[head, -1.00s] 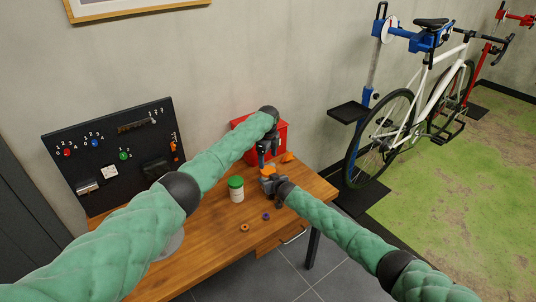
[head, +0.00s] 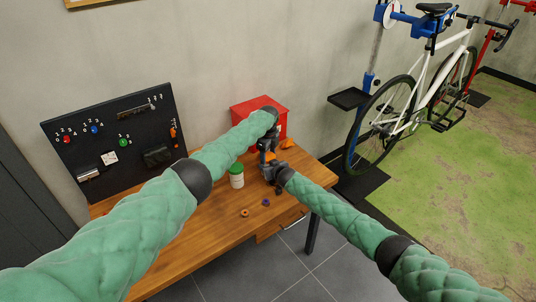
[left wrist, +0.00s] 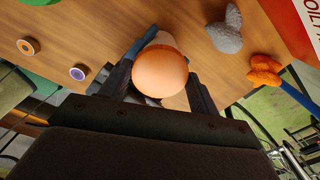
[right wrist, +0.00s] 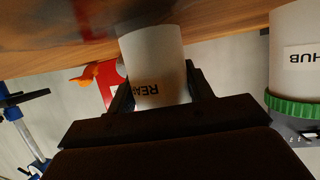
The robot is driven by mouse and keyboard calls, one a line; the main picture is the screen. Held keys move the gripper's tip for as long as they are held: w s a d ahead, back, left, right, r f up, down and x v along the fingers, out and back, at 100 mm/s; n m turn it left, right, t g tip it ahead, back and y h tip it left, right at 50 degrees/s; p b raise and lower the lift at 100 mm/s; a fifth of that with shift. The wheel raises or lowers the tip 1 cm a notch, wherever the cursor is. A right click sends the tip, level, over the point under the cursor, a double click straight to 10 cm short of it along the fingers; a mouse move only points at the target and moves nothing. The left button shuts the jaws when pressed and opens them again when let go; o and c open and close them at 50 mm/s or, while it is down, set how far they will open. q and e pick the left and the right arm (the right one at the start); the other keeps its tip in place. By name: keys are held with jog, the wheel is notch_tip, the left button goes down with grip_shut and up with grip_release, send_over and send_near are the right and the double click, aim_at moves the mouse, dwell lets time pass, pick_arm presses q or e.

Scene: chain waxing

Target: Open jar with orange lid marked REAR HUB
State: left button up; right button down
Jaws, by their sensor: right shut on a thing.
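The jar with the orange lid (head: 270,157) stands on the workbench between my two grippers. In the right wrist view its white body (right wrist: 152,50) shows a label beginning "REA", upside down; the rest of the label is hidden. My right gripper (right wrist: 160,85) is shut on the jar body from the side. My left gripper (head: 267,147) is over the jar from above. In the left wrist view its fingers (left wrist: 160,85) stand on both sides of the round orange lid (left wrist: 160,72) and look open; whether they touch it I cannot tell.
A white jar with a green lid (head: 236,168) stands left of the grippers, its label partly reading "HUB" in the right wrist view (right wrist: 298,55). Two small rings (head: 245,212) lie in front. A red box (head: 250,108), an orange-and-grey item and a pegboard (head: 110,135) are behind.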

pick_arm(q)
jog(key=c, duration=0.3)
jog(key=shift+n, duration=1.7)
jog(key=o, duration=1.1)
jog(key=shift+r, duration=0.1)
